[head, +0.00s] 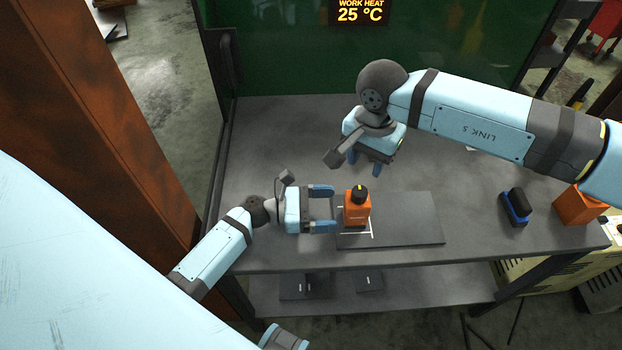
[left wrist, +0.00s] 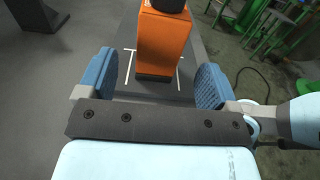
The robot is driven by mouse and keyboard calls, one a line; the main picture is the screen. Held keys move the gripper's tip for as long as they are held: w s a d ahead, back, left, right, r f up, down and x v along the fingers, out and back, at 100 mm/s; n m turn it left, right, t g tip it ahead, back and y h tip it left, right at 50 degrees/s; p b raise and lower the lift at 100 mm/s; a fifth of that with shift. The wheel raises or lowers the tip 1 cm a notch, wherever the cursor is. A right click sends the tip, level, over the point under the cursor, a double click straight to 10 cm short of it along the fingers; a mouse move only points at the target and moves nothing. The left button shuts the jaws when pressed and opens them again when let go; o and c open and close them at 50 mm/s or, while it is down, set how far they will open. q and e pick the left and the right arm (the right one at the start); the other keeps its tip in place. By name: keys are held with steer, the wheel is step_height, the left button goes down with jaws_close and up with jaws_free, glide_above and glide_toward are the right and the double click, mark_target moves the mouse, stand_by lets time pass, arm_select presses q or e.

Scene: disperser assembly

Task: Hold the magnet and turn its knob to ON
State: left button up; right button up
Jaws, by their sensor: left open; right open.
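The magnet (head: 357,211) is an orange block with a black knob (head: 359,193) on top, bearing a small yellow mark. It stands upright on a dark plate (head: 415,232), inside white corner marks. My left gripper (head: 325,209) is open just left of the magnet, its blue fingers pointing at it. In the left wrist view the magnet (left wrist: 163,45) stands ahead of and between the open fingers (left wrist: 153,85), with no contact seen. The knob's top is cut off there. My right gripper (head: 364,165) is open and empty above the table, behind the magnet.
The grey table (head: 270,130) is mostly bare at the back and left. A blue and black brush-like object (head: 515,207) and an orange block (head: 578,207) stand at the right. A green panel (head: 290,50) with a temperature display (head: 361,11) rises behind.

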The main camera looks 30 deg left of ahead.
mark_target(359, 207)
arm_select(q)
steer(key=x, duration=0.7)
steer(key=shift+w+d, duration=0.15)
steer(key=shift+d, duration=0.1)
steer(key=c, duration=1.4)
steer(key=o, duration=0.6)
steer(key=c, duration=0.5)
